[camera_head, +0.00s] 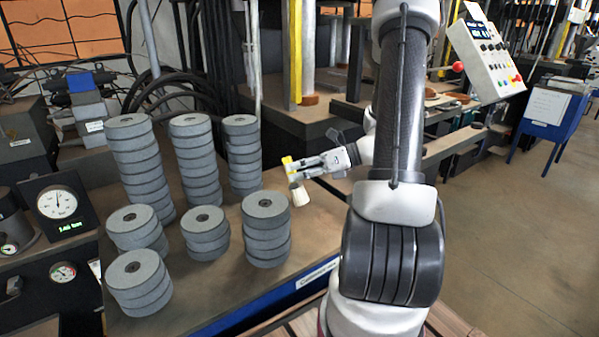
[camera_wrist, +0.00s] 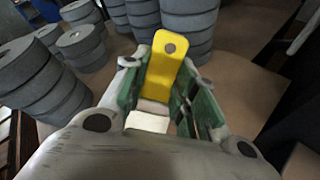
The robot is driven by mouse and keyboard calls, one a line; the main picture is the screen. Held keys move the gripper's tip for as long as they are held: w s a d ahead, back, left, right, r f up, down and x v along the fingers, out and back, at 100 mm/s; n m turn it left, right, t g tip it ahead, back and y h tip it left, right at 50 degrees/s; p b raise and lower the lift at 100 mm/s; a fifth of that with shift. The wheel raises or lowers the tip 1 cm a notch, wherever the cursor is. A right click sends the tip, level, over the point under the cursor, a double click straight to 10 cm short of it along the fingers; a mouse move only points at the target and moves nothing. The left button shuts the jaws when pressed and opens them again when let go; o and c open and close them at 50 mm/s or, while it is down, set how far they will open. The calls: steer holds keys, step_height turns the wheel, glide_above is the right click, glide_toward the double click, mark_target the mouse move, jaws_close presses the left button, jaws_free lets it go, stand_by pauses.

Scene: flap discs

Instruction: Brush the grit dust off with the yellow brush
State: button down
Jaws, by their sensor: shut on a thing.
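My gripper (camera_head: 303,168) is shut on the yellow brush (camera_head: 288,163). The pale bristles (camera_head: 299,196) hang below the jaws, a little tilted, just right of the disc stacks. In the wrist view, the brush's yellow handle end (camera_wrist: 172,50) with its hole stands out between the green-padded fingers of my gripper (camera_wrist: 160,92). Grey flap discs stand in several stacks on the brown bench top (camera_head: 322,228). The stack nearest the brush (camera_head: 267,232) is short; a tall stack (camera_head: 242,155) stands behind it. I cannot make out grit dust, or whether the bristles touch the bench.
Tall disc stacks (camera_head: 135,165) stand at the back and shorter ones (camera_head: 138,284) in front. Gauges (camera_head: 60,203) stand left of the bench. A control panel (camera_head: 487,55) and blue stand (camera_head: 549,107) are at the right. Bench top right of the stacks is bare.

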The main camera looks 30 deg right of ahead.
step_height(320, 180, up, 8)
stand_by(0.6)
steer(key=shift+w+d+f, duration=0.1)
steer(key=shift+d+f, duration=0.05)
steer(key=shift+d, duration=0.35)
steer(key=shift+d+f, duration=0.15)
steer(key=shift+d, duration=0.35)
steer(key=shift+a, duration=0.15)
